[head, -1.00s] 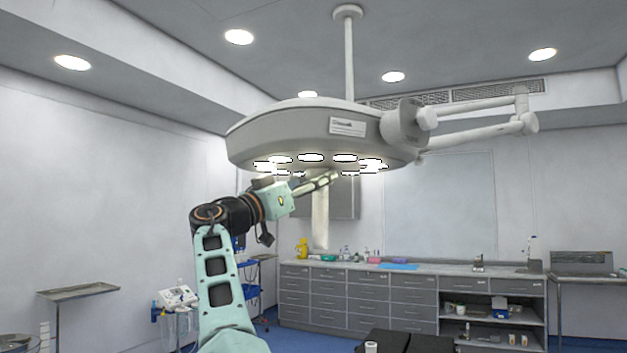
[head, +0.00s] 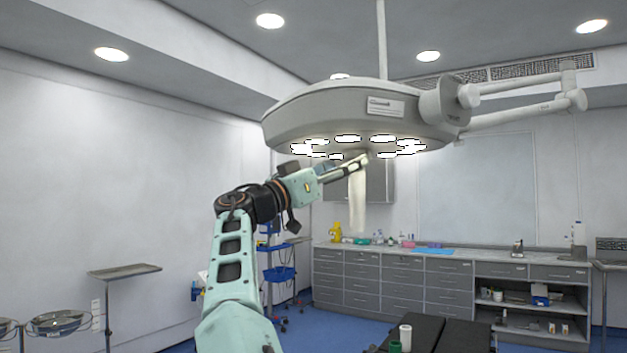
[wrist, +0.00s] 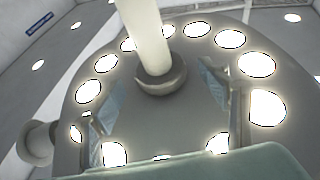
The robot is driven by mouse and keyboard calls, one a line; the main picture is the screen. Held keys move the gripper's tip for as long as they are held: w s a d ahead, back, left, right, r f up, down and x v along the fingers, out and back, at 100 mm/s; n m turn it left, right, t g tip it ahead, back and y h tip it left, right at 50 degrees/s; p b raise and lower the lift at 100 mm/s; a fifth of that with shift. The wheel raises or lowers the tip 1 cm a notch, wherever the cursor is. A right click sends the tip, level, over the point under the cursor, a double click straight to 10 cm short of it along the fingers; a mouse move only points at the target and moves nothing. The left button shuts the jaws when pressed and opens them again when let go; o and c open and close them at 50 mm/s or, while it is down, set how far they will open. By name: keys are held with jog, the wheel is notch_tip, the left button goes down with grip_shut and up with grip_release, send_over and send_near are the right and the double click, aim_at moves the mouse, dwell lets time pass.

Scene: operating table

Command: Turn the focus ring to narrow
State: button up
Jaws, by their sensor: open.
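The surgical lamp (head: 350,108) hangs from the ceiling with its lights on. Its pale handle (head: 357,203) points down from the middle of the underside, and shows in the wrist view (wrist: 143,30) as a white cylinder. A grey ring (wrist: 160,82), which looks like the focus ring, sits around the handle's base against the lamp. My gripper (head: 360,163) is just below the lamp, at the top of the handle. In the wrist view my gripper (wrist: 160,90) is open, with one finger on each side of the ring and visible gaps. Ring markings cannot be read.
The lamp's jointed support arm (head: 525,100) extends to the right. A grey cabinet counter (head: 400,250) stands along the back wall. A blue trolley (head: 280,273) and a metal tray stand (head: 124,271) are at left. A black padded table (head: 463,335) is at the bottom. Air around the handle is clear.

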jog(key=v, duration=0.9)
jog(key=shift+s, duration=0.15)
jog(key=shift+f, duration=0.1)
